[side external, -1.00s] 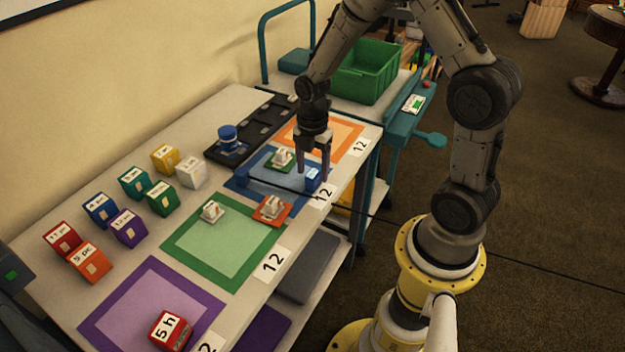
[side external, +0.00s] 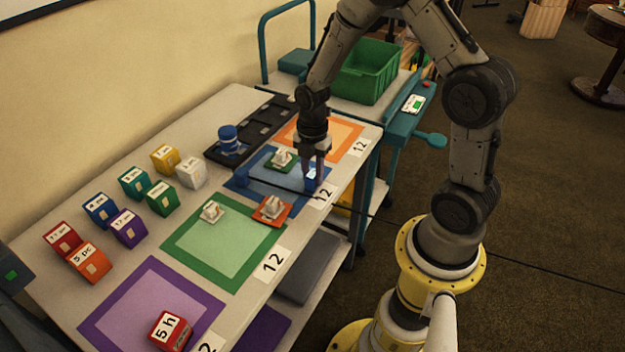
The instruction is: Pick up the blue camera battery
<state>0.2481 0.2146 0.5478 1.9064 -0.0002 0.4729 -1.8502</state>
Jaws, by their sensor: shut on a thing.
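The blue camera battery (side external: 312,173) is at the right end of the blue-bordered mat, by the front edge of the table. It is small and mostly hidden by my fingers; a pale label shows on it. My gripper (side external: 314,179) points straight down and is shut on the battery. The battery appears to be at mat level; I cannot tell whether it touches the mat.
A small white item on a green base (side external: 282,158) stands close left of my gripper. Another on an orange base (side external: 272,209) is in front. Several coloured blocks stand at left. A blue round object (side external: 229,140) sits on the black tray (side external: 262,124).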

